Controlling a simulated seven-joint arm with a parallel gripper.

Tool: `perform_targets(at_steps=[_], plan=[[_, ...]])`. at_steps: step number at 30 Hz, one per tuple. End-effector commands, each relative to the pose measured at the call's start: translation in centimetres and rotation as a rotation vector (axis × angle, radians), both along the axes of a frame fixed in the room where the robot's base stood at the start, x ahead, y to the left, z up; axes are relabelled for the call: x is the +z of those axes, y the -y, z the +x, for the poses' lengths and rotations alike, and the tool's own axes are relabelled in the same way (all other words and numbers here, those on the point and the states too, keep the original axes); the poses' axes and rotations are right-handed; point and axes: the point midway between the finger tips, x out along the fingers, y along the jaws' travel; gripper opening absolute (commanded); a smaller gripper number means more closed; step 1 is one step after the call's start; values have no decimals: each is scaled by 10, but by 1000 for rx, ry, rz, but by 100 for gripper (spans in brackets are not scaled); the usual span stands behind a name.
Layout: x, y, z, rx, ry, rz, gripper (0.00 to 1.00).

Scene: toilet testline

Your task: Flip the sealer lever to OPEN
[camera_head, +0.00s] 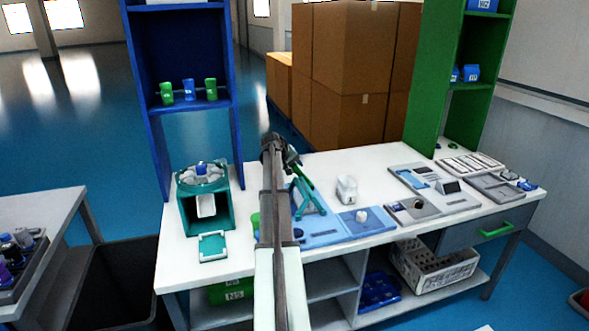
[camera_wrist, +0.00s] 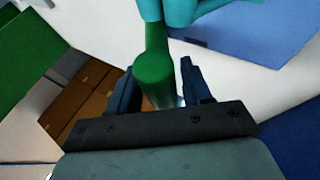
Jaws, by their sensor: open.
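The sealer (camera_head: 309,201) is a teal-green frame on a blue base on the white table, partly hidden behind my arm in the head view. Its green lever (camera_head: 303,174) slants up and left toward my gripper (camera_head: 292,158). In the wrist view the lever's round green end (camera_wrist: 155,72) lies between the two dark fingers of my gripper (camera_wrist: 160,80). The fingers are open on either side of it, and I cannot tell whether either touches it. A teal part of the sealer (camera_wrist: 190,10) shows at the top. I see no OPEN marking.
A teal stand (camera_head: 188,215) is on the table's left. A small white object (camera_head: 346,189) and grey panels (camera_head: 430,185) are on the right. A blue shelf (camera_head: 148,60) rises at back left, a green shelf (camera_head: 432,80) at back right. Cardboard boxes (camera_head: 350,60) stand behind.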

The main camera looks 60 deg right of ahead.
Motion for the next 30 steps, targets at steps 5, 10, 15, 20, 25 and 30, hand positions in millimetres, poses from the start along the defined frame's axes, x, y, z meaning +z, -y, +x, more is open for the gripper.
perform_targets(at_steps=[5,10,15,20,25,30], plan=[[-6,5,-1,-1,-1,1,49],[-7,6,-1,-1,-1,1,49],[-7,6,-1,0,0,0,44],[-7,6,-1,0,0,0,29],[-7,6,-1,0,0,0,13],[-7,6,-1,0,0,0,0]])
